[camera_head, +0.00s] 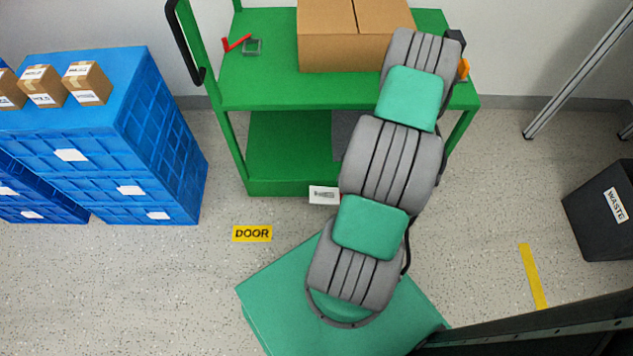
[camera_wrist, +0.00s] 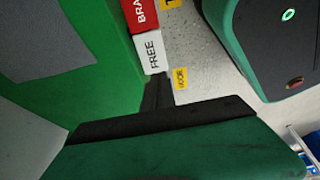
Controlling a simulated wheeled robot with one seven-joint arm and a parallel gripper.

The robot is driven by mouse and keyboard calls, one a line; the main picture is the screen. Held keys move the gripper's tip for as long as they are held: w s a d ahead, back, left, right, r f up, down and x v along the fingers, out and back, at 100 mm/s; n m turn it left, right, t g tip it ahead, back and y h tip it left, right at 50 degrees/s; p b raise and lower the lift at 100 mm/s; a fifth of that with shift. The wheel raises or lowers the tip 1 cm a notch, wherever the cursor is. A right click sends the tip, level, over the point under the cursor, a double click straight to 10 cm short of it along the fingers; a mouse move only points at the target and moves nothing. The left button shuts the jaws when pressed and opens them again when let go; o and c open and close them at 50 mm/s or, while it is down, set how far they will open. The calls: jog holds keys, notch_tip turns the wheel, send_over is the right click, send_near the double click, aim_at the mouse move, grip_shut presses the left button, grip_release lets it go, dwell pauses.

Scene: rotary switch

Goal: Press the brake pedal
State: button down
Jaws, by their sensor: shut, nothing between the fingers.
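In the wrist view, the red brake pedal (camera_wrist: 140,14) is cut off by the top edge, with only "BRA" readable. The white FREE pedal (camera_wrist: 152,52) lies directly below it in the picture. Both sit along the edge of the green cart. In the head view, the white pedal (camera_head: 323,195) shows at the cart's lower front edge; the red one is hidden behind my arm. My gripper (camera_wrist: 160,80) shows as dark shut fingers, empty, pointing toward the FREE pedal. I cannot tell how far apart they are. In the head view my arm hides the gripper.
The green cart (camera_head: 290,90) carries a large cardboard box (camera_head: 350,35) and has a black handle at left. Blue crates (camera_head: 150,130) with small boxes stand left. A black waste bin (camera_head: 605,210) stands right. A yellow DOOR label (camera_head: 252,233) marks open floor.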

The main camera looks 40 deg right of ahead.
jog(key=shift+w, duration=0.4)
jog(key=shift+f, duration=0.1)
jog(key=b, duration=0.5)
send_near(324, 198)
jog(key=x, duration=0.6)
jog(key=shift+w+a+f, duration=0.2)
jog(key=shift+f, duration=0.1)
